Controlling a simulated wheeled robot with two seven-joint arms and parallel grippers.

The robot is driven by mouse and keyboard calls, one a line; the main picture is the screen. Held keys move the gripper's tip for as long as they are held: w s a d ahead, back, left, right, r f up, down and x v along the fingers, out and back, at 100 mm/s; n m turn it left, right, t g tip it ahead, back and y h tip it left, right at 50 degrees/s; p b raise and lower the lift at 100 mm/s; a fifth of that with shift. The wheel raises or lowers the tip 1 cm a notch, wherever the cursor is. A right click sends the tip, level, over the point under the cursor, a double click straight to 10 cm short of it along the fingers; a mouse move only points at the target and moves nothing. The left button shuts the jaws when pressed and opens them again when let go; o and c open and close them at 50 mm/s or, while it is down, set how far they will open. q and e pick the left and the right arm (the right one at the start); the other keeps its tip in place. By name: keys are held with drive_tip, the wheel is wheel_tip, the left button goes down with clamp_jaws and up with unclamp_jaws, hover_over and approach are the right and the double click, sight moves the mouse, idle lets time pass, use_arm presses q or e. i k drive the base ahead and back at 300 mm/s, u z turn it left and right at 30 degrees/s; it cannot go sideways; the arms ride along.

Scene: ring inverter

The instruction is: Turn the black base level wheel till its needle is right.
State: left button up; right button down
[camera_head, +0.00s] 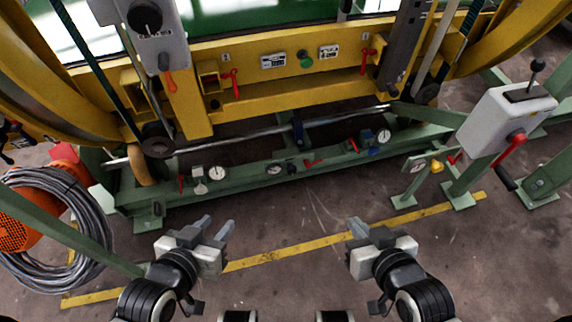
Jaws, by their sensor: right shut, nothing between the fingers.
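A small dark wheel-like part (292,168) sits on the green base beam, just right of a white dial gauge (274,169). It may be the black base level wheel, but it is too small to tell for sure. The gauge's needle cannot be read at this size. My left gripper (214,227) is open and empty, over the floor in front of the beam. My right gripper (357,227) is shut and empty, over the floor to the right. Both are apart from the beam and its controls.
The green base beam (240,180) also carries other dials (217,173) (384,135) and red levers. A grey box with a red crank (512,145) stands at right. A coiled grey cable (60,215) lies at left. Floor between my grippers is clear, with a yellow line (300,247).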

sight(291, 169)
drive_tip(key=u, duration=0.75)
drive_tip(key=k, duration=0.25)
drive_tip(key=z, duration=0.45)
drive_tip(key=i, duration=1.1)
drive_tip(key=u, duration=0.15)
